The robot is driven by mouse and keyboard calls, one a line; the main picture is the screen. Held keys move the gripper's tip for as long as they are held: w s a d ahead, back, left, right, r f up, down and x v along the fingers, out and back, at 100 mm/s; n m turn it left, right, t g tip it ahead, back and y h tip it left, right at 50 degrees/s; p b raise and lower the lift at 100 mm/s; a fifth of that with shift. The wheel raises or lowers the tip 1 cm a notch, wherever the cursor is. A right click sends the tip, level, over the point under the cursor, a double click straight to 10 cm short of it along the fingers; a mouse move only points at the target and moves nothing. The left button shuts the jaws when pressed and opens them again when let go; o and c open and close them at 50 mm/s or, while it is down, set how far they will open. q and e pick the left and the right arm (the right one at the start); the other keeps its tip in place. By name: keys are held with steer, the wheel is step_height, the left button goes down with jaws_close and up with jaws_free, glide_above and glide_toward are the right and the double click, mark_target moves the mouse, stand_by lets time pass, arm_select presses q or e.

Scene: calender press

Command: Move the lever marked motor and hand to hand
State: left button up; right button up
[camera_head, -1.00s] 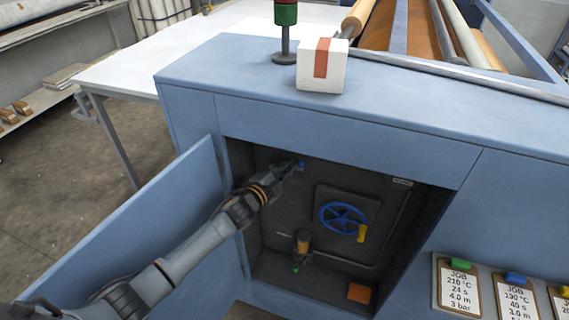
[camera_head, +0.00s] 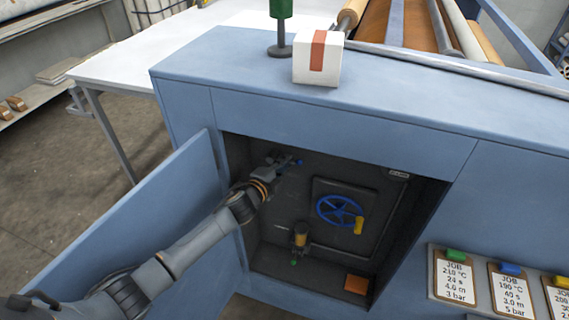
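My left arm reaches from the lower left past the open door into the dark recess of the blue press. My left gripper (camera_head: 284,161) is at the recess's upper left, by a small blue-tipped part (camera_head: 297,162) that may be the lever. The fingers are small and dark, so I cannot tell whether they are open or touch it. No motor or hand marking is readable. A blue handwheel (camera_head: 338,211) with a yellow handle (camera_head: 359,225) is on the panel to the right. My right gripper is not in view.
The open blue door (camera_head: 150,220) stands left of the recess, close to my arm. A brass-coloured fitting (camera_head: 300,236) and an orange block (camera_head: 356,284) are low inside. A white box (camera_head: 318,60) sits on top. Job cards (camera_head: 454,275) hang at the right.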

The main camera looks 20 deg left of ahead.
mark_target(275, 158)
arm_select(q)
steer(key=o, duration=0.3)
steer(key=shift+o, duration=0.2)
steer(key=n, duration=0.1)
steer(key=r+n+h+b, duration=0.1)
steer(key=n, duration=0.1)
steer(key=shift+a+r+t, duration=0.15)
steer(key=shift+a+t, duration=0.15)
steer(key=shift+a, duration=0.05)
steer(key=n, duration=0.2)
steer(key=a+r+n+b, duration=0.1)
steer(key=n, duration=0.1)
steer(key=shift+a+r+t+h, duration=0.2)
steer(key=shift+t+h, duration=0.1)
steer(key=shift+t, duration=0.1)
steer(key=shift+s+a+r+p, duration=0.15)
steer(key=shift+s+r+p, duration=0.1)
steer(key=shift+s+p, duration=0.65)
steer(key=p+v, duration=0.5)
steer(key=v, duration=0.7)
